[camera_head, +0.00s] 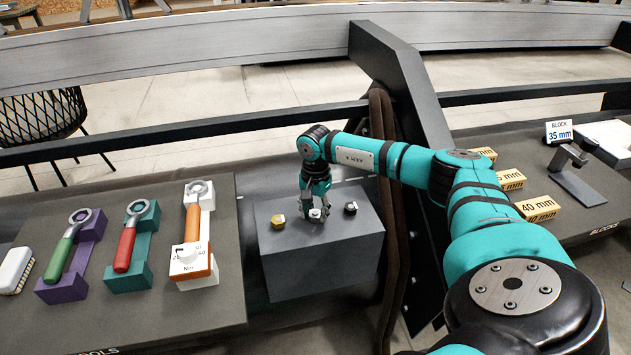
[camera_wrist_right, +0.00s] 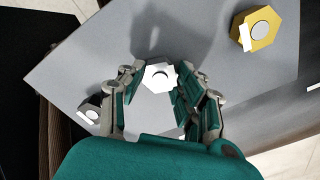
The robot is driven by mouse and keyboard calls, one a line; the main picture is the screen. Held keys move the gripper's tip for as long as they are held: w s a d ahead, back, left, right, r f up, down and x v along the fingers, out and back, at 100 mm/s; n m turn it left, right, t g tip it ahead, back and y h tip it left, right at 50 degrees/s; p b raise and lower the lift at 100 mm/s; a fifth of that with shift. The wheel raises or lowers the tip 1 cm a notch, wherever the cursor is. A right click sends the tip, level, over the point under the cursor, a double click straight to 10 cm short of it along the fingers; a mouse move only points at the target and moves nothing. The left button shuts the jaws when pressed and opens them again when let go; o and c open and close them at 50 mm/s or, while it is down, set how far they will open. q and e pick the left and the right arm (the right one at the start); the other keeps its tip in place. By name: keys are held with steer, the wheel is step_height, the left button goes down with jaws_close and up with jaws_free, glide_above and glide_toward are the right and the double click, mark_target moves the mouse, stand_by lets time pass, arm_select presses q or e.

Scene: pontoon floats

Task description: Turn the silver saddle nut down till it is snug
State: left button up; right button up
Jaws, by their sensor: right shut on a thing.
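The silver saddle nut (camera_head: 316,214) sits on top of the grey block (camera_head: 330,262), between a yellow nut (camera_head: 278,221) and a black nut (camera_head: 350,208). My right gripper (camera_head: 315,207) reaches down over the silver nut and is shut on it. My left gripper is not in view.
At left a dark board holds a green-handled wrench (camera_head: 64,250), a red-handled wrench (camera_head: 126,248) and an orange-handled wrench (camera_head: 191,222) on stands. At right are yellow blocks (camera_head: 538,207) and a grey stand (camera_head: 575,180). A dark post (camera_head: 398,75) rises behind my right arm.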

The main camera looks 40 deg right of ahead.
steer(key=m+p, duration=0.3)
steer(key=m, duration=0.4)
steer(key=shift+m, duration=0.4)
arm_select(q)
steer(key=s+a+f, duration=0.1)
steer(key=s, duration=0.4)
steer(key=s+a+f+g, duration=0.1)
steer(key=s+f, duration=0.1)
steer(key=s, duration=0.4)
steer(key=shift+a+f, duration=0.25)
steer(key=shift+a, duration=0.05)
arm_select(e)
steer(key=shift+f+m, duration=0.1)
steer(key=shift+m, duration=0.4)
steer(key=shift+m+p, duration=0.6)
steer(key=shift+m, duration=0.2)
steer(key=m+p, duration=0.1)
steer(key=m, duration=0.2)
steer(key=m+p, duration=0.2)
steer(key=m, duration=0.2)
steer(key=shift+r+m+p, duration=0.2)
steer(key=shift+m+p, duration=0.1)
steer(key=shift+f+m+p, duration=0.15)
steer(key=shift+m+p, duration=0.3)
steer(key=shift+m, duration=0.75)
steer(key=shift+f, duration=0.1)
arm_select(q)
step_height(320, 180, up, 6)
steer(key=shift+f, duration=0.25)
